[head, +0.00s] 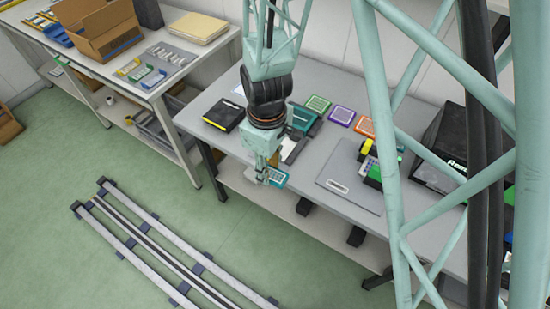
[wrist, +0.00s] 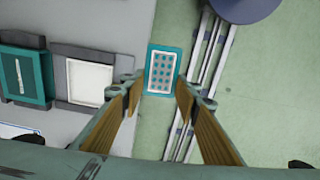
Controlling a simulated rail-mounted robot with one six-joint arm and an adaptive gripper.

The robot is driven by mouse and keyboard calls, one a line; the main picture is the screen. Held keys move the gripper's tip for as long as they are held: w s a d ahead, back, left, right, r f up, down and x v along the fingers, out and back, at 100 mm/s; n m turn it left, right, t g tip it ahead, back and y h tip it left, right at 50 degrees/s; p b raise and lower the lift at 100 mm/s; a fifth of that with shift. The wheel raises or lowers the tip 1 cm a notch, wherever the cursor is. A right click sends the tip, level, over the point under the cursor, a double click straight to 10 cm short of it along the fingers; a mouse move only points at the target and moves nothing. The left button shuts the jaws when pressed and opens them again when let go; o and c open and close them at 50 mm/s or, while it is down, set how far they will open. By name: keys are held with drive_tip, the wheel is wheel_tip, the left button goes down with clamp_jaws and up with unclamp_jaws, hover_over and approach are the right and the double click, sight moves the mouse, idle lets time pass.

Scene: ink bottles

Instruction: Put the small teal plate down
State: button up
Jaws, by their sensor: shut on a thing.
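The small teal plate (head: 275,178) is a flat rectangle with a pale face and a grid of teal dots. In the wrist view the plate (wrist: 163,70) shows between and beyond my fingertips. My gripper (head: 264,173) is shut on it, pointing down. In the head view the plate appears at the front edge of the grey table (head: 235,150). In the wrist view it overlaps that edge, with most of it seen against the green floor. Its exact height above the table is hard to tell.
A teal block (head: 303,118) stands behind my arm, near green (head: 318,103), purple (head: 342,115) and orange (head: 364,127) plates. A black box with a yellow edge (head: 225,114) lies left. A flat grey panel (head: 350,188) lies right. A white square (wrist: 90,80) lies beside the gripper.

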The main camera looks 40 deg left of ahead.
drive_tip(key=shift+w+d+r, duration=0.15)
drive_tip(key=shift+w+r, duration=0.1)
drive_tip(key=shift+w, duration=0.35)
drive_tip(key=w+d+r+m, duration=0.55)
drive_tip(key=w+d, duration=0.35)
drive_tip(key=w, duration=0.3)
drive_tip(key=w+d+r+m, duration=0.4)
drive_tip(key=w+d+r, duration=0.2)
drive_tip(key=w+d, duration=0.5)
drive_tip(key=w+d+r+m, duration=0.3)
drive_tip(key=w+d+r, duration=0.1)
drive_tip(key=d, duration=0.6)
drive_tip(key=w+d+r+m, duration=0.3)
drive_tip(key=d+r, duration=0.2)
drive_tip(key=d, duration=0.4)
drive_tip(key=w+d+r+m, duration=0.3)
drive_tip(key=w+d+r, duration=0.1)
drive_tip(key=d, duration=0.6)
drive_tip(key=shift+w+d+r+m+b, duration=0.3)
drive_tip(key=shift+r+m+b, duration=0.05)
drive_tip(key=shift+r+b, duration=0.1)
drive_tip(key=shift+d, duration=0.1)
